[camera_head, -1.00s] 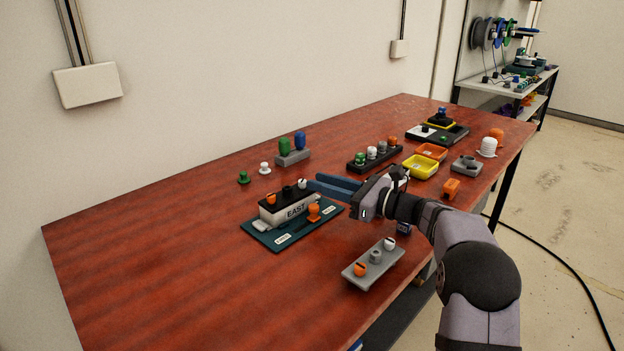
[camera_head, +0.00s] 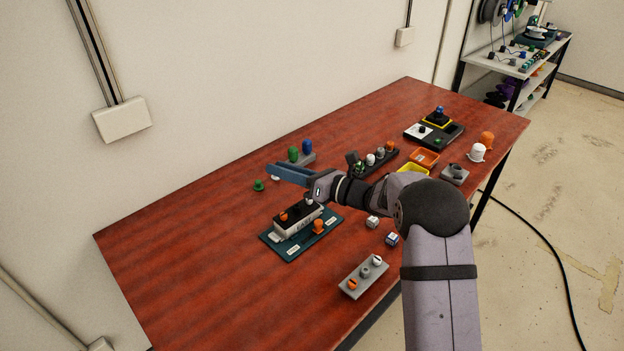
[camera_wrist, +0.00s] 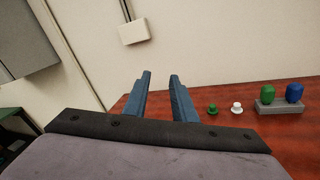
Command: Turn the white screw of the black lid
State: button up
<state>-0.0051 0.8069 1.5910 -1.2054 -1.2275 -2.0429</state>
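The black lid (camera_head: 298,216) lies on the white box (camera_head: 299,229) on a dark teal base plate (camera_head: 283,251). The white screw (camera_head: 309,203) shows at the lid's far right end, close below my gripper in the picture and partly hidden. An orange screw (camera_head: 284,216) is at the lid's left end. My gripper (camera_head: 272,171) is raised above the table, its blue fingers pointing left past the lid. In the wrist view my gripper (camera_wrist: 159,77) is open, with nothing between its fingers; the lid is out of that view.
A grey block with green and blue knobs (camera_wrist: 280,106), a green button (camera_wrist: 212,109) and a white one (camera_wrist: 236,107) stand near the wall. A grey tray (camera_head: 364,277) is at the front. Small cubes (camera_head: 391,239) sit right of the plate. The left table area is clear.

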jog(key=m+t+h+p, duration=0.1)
jog(key=m+p, duration=0.1)
jog(key=m, duration=0.2)
jog(key=m+t+h, duration=0.3)
jog(key=m+h, duration=0.5)
jog(key=m, duration=1.9)
send_near(312, 207)
jog(key=w+a+r, duration=0.2)
jog(key=r, duration=0.1)
jog(key=shift+w, duration=0.1)
jog(key=m, duration=0.4)
jog(key=f+m, duration=0.1)
jog(key=m, duration=0.2)
jog(key=shift+d+h, duration=0.3)
jog(key=shift+h, duration=0.1)
jog(key=shift+p+x, duration=1.25)
jog(key=shift+x, duration=2.4)
jog(key=shift+a, duration=0.1)
grip_shut()
